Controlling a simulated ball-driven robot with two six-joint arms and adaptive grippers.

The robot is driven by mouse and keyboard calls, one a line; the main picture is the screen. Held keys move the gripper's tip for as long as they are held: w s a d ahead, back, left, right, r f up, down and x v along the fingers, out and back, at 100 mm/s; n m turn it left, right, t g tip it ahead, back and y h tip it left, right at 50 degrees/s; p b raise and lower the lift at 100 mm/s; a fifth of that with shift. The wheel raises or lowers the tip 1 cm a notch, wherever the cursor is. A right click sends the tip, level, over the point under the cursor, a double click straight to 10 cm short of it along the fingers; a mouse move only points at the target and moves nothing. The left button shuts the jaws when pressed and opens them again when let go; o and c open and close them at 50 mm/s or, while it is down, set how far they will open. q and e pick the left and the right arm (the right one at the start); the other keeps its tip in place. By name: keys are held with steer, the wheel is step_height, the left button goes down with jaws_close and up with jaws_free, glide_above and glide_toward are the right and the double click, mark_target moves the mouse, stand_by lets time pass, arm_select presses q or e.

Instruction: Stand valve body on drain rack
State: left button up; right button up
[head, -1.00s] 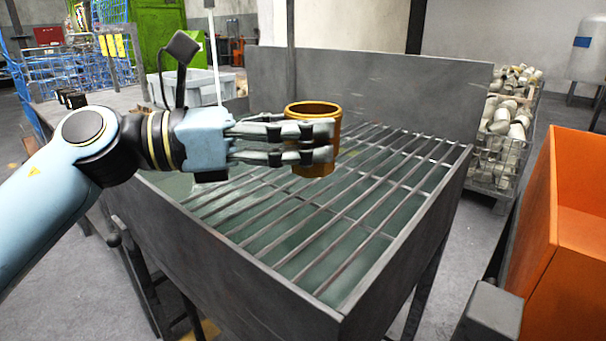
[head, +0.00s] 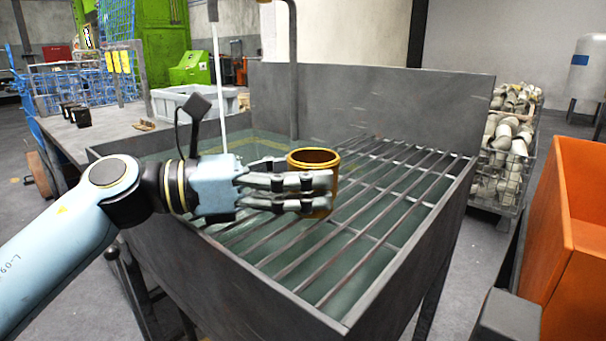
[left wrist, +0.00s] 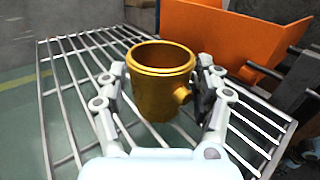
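The valve body (head: 321,190) is a golden, hollow cylinder with an open top and a thicker rim. It is upright over the bars of the drain rack (head: 410,188). I cannot tell whether its base touches the bars. My left gripper (head: 325,191) reaches in from the left, its fingers on either side of the body, which they partly hide. In the left wrist view the valve body (left wrist: 160,88) sits between the fingers of the left gripper (left wrist: 163,78), a short side stub pointing right, with the rack (left wrist: 72,110) behind and below. My right gripper is not in view.
A grey metal tank wall (head: 355,105) rises behind the rack, and greenish liquid shows below the bars. An orange bin (head: 575,225) stands at the right. A wire crate of metal parts (head: 505,165) is behind it. Much of the rack is bare.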

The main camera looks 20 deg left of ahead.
arm_select(q)
steer(key=shift+o, duration=0.8)
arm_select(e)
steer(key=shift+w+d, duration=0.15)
arm_select(q)
steer(key=shift+r, duration=0.1)
steer(key=shift+r, duration=0.2)
steer(key=v, duration=0.5)
steer(key=shift+f, duration=0.25)
steer(key=p+v, duration=0.1)
steer(key=v, duration=0.2)
steer(key=p+v, duration=0.1)
steer(key=v, duration=0.1)
steer(key=shift+s+a+r, duration=0.2)
steer(key=shift+a, duration=0.15)
steer(key=shift+s+a+f, duration=0.1)
steer(key=shift+s+a, duration=0.2)
steer(key=shift+a, duration=0.2)
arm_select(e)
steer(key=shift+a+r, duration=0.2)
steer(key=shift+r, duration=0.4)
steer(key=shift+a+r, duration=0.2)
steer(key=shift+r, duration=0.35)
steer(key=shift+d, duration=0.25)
